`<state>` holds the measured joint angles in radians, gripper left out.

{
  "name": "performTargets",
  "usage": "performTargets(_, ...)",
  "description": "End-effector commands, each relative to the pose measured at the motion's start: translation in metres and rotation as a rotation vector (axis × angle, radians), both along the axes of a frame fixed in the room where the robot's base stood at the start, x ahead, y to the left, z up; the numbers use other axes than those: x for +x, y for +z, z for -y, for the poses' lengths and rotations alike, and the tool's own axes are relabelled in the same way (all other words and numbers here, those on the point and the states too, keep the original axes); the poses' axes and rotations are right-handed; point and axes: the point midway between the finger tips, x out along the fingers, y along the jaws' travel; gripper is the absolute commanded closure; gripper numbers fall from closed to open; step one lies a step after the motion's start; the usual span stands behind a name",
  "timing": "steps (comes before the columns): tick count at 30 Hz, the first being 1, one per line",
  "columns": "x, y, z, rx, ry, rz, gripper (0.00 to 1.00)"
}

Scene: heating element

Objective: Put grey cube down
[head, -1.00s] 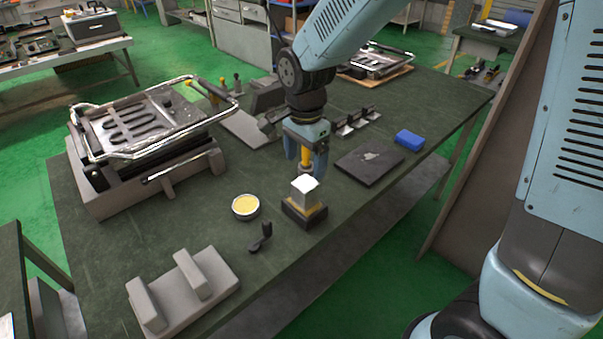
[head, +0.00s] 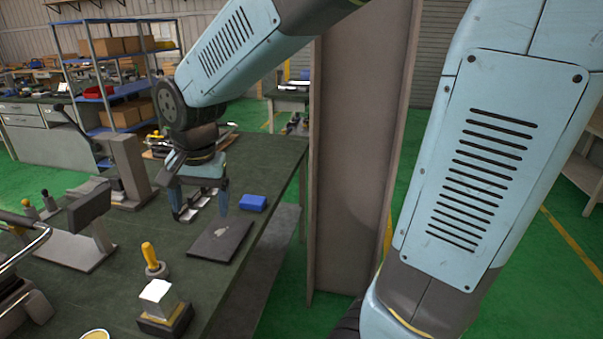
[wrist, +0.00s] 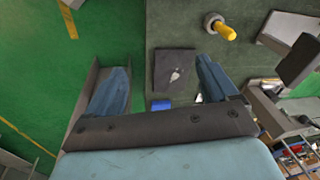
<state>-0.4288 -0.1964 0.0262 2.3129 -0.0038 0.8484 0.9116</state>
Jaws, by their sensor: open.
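The grey cube (head: 158,293), pale and bright on top, sits on a dark square base (head: 168,321) with a yellow band at the front of the green table in the head view. My gripper (head: 200,211) is open and empty, farther back above the table, behind the black flat plate (head: 220,239) and clear of the cube. In the wrist view my two blue fingers (wrist: 162,70) are spread wide with nothing between them. The cube does not show in the wrist view.
A yellow-handled tool (head: 149,257) stands just behind the cube; it also shows in the wrist view (wrist: 221,27). A blue box (head: 253,203) lies near the table's right edge. A grey stand (head: 85,225) is at left. A tall brown panel (head: 360,160) stands to the right.

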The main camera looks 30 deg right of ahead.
Motion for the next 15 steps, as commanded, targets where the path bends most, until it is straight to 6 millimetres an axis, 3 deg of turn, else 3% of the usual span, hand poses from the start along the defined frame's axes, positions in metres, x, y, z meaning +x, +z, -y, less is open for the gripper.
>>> performTargets(1,-0.004,0.01,0.017,0.001,0.017,0.028,0.14)
performTargets(6,-0.022,0.035,0.066,-0.019,0.116,0.111,0.14)
performTargets(15,-0.07,0.065,0.137,-0.107,0.284,0.253,0.14)
